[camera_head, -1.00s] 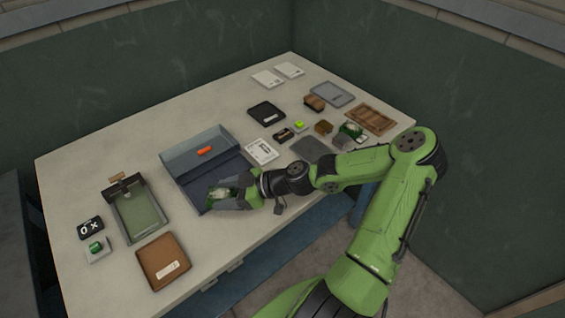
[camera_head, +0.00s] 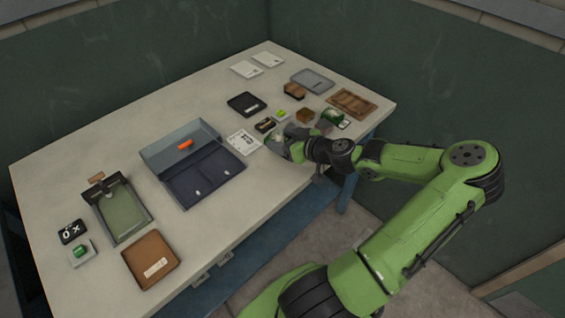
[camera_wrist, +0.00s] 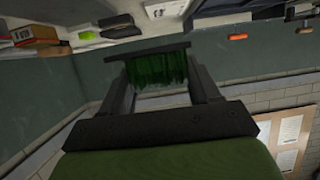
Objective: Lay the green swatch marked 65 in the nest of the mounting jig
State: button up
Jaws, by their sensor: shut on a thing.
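My gripper (camera_head: 277,140) is over the right half of the worktable, past the open blue case. In the wrist view my gripper (camera_wrist: 160,75) is shut on a green swatch (camera_wrist: 160,74) with a turf-like face, held between the two fingers under a dark bar. Its number cannot be read. A grey frame with a green floor and a brown clip at its back (camera_head: 123,213) stands at the left of the table and may be the mounting jig; I cannot tell for sure. My gripper is well to the right of it. My gripper hides the table beneath it.
The blue case (camera_head: 205,185) with an orange catch lies mid-table. A brown tray (camera_head: 150,260) is at the front left, beside a small pad with a green piece (camera_head: 81,251). Small blocks, another green piece (camera_head: 333,117) and a wooden tray (camera_head: 352,103) crowd the right.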

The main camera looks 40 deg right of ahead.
aim_at(283, 165)
notch_tip(283, 165, down, 8)
jog(key=shift+r+b, duration=0.25)
jog(key=shift+b, duration=0.6)
jog(key=shift+f, duration=0.15)
jog(key=o, duration=1)
jog(key=shift+r+p, duration=0.2)
jog(key=shift+p, duration=0.25)
